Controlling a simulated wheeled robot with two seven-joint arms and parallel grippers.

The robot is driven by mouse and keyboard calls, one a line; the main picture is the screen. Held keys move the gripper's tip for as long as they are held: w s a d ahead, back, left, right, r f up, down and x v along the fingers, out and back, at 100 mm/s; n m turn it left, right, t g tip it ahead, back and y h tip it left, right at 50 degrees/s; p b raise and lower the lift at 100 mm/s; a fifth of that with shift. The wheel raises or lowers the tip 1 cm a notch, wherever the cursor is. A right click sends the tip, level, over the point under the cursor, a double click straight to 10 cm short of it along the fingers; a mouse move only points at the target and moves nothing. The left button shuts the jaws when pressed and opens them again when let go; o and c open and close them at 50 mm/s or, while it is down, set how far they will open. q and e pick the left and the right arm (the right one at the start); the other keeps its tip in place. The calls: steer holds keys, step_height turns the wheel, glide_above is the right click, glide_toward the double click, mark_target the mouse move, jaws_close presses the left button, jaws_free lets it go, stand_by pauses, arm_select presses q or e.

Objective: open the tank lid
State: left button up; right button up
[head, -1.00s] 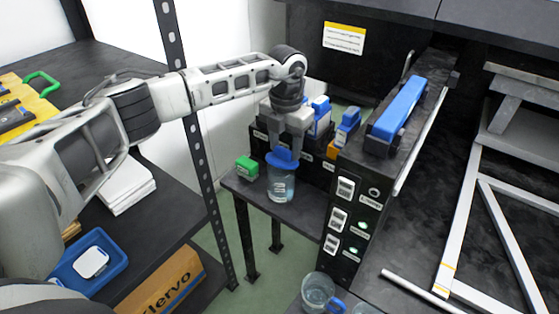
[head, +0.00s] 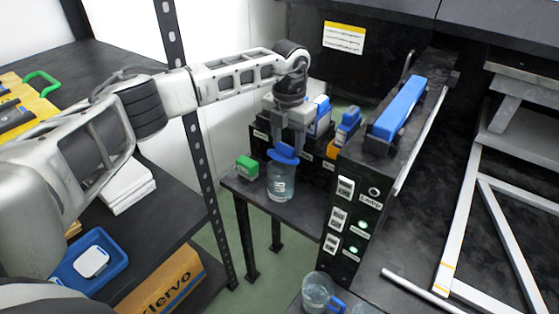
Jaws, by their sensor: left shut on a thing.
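A clear jar (head: 281,184) with bluish contents and a white mark stands on the small black table, with a blue lid (head: 284,154) at its top. My left gripper (head: 285,148) reaches down from above and is shut on the blue lid. The lid sits at or just above the jar's rim; I cannot tell whether the two are apart. My right gripper is not in view.
A green block (head: 246,167) stands left of the jar. A black unit with labels (head: 345,215) and a long blue bar (head: 399,108) on top stands to the right. A clear mug (head: 318,291) with a blue handle is at the bottom. The left shelf holds a blue tray (head: 66,270).

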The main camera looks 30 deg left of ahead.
arm_select(q)
steer(key=shift+w+d+r, duration=0.15)
steer(key=shift+w+r, duration=0.05)
steer(key=shift+w, duration=0.6)
stand_by(0.4)
steer(key=shift+w+b, duration=0.2)
steer(key=shift+b, duration=0.1)
steer(key=shift+w, duration=0.15)
steer(key=shift+w+f, duration=0.1)
steer(key=shift+w, duration=0.1)
steer(key=shift+w+d+b, duration=0.1)
steer(key=shift+b, duration=0.25)
steer(key=shift+w+f, duration=0.1)
steer(key=shift+w, duration=0.15)
steer(key=shift+w+f+b, duration=0.1)
steer(key=shift+b, duration=0.2)
